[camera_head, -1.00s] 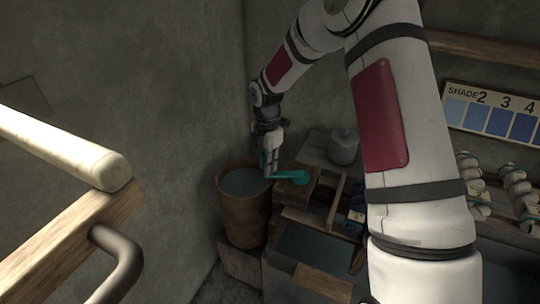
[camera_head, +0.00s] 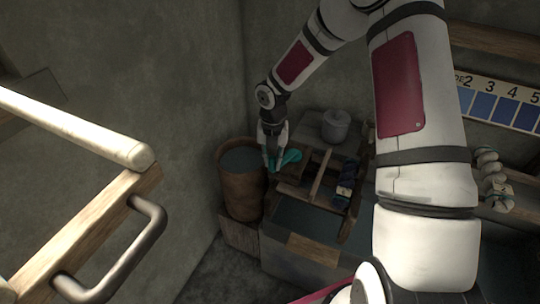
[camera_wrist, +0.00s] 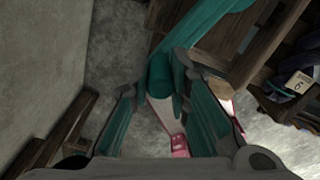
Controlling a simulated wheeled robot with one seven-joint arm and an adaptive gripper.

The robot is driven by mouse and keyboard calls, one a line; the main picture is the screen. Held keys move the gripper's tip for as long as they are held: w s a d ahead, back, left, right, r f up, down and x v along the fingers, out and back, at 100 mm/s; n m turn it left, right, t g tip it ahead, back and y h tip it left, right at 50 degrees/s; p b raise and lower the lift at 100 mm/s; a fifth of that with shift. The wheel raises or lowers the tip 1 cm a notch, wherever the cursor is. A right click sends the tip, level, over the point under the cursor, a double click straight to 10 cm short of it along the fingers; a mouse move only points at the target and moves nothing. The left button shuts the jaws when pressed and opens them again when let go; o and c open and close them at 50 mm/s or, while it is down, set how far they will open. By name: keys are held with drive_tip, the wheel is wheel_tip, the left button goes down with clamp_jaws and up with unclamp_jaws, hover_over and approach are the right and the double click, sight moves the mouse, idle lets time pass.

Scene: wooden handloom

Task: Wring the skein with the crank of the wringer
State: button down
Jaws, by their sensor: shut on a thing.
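The teal crank (camera_head: 292,156) of the wringer shows just right of my gripper (camera_head: 272,163) in the head view. In the wrist view the crank's teal arm (camera_wrist: 205,25) comes down from the top to a rounded grip (camera_wrist: 160,75) between the fingers. My gripper (camera_wrist: 158,105) is shut on this grip. The wringer's wooden frame (camera_head: 319,176) stands right of the gripper. A dark blue skein (camera_head: 347,182) shows at the right part of the frame. My fingers partly hide the crank in the head view.
A brown barrel of dark liquid (camera_head: 240,190) stands close left of the gripper, near the wall. A grey lidded pot (camera_head: 336,124) sits behind the wringer. A wooden bar with a metal handle (camera_head: 150,225) fills the left foreground. Pale skeins (camera_head: 492,180) hang at right.

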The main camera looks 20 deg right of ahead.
drive_tip(key=shift+s+d, duration=0.35)
drive_tip(key=shift+s, duration=0.1)
drive_tip(key=shift+d, duration=0.1)
drive_tip(key=c, duration=1.5)
unclamp_jaws()
drive_tip(key=shift+r, duration=0.1)
